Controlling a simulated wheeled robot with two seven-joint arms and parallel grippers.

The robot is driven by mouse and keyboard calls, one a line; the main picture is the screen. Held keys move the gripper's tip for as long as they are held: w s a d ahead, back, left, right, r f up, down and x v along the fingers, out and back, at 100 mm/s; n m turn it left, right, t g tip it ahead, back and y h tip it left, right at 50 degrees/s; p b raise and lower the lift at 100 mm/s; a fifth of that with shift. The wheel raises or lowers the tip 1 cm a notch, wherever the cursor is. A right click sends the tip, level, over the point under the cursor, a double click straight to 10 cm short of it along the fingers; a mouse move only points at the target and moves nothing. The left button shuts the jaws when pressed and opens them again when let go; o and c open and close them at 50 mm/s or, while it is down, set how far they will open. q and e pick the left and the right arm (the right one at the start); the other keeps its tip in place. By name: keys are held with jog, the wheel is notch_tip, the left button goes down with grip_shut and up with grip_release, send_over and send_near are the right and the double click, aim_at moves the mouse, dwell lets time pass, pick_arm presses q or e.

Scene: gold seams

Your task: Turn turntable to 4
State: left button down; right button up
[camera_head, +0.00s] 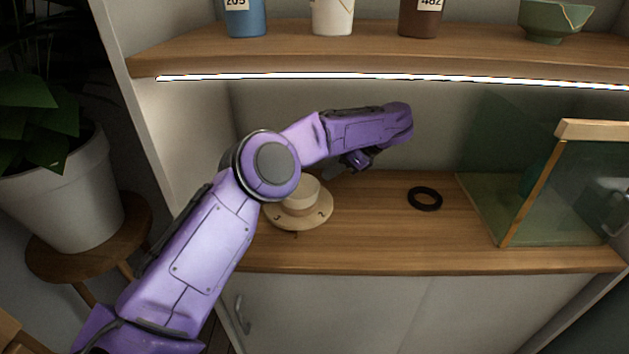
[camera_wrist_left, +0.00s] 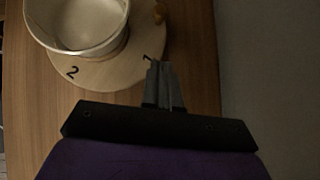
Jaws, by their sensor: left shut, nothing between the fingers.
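The turntable (camera_head: 306,222) is a round pale disc with dark numerals, on the wooden counter left of centre. A cream bowl (camera_head: 301,197) stands on it, partly hidden behind my arm in the head view. In the left wrist view the bowl (camera_wrist_left: 75,42) sits on the disc (camera_wrist_left: 105,82), where a 2 and a 1 show. My left gripper (camera_head: 334,172) is shut and empty at the disc's back right side. In the left wrist view its fingertips (camera_wrist_left: 160,64) are at the disc's edge beside the 1; I cannot tell whether they touch. My right gripper is not in view.
A black ring (camera_head: 425,199) lies on the counter to the right. A glass case (camera_head: 537,205) with a wooden frame stands farther right. A shelf (camera_head: 380,55) with cups and a green bowl (camera_head: 551,22) hangs above. A potted plant (camera_head: 58,190) stands at left.

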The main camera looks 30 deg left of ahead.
pick_arm(q)
jog(key=s+a, duration=0.2)
jog(key=a, duration=0.1)
jog(key=shift+s+a+r, duration=0.1)
jog(key=shift+s+a, duration=0.2)
jog(key=shift+s, duration=0.05)
jog(key=shift+a, duration=0.25)
jog(key=shift+w+a+f, duration=0.1)
jog(key=shift+a+f, duration=0.05)
jog(key=shift+f, duration=0.1)
jog(key=shift+a, duration=0.1)
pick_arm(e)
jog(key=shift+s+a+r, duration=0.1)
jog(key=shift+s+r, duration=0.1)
pick_arm(q)
jog(key=shift+s, duration=0.2)
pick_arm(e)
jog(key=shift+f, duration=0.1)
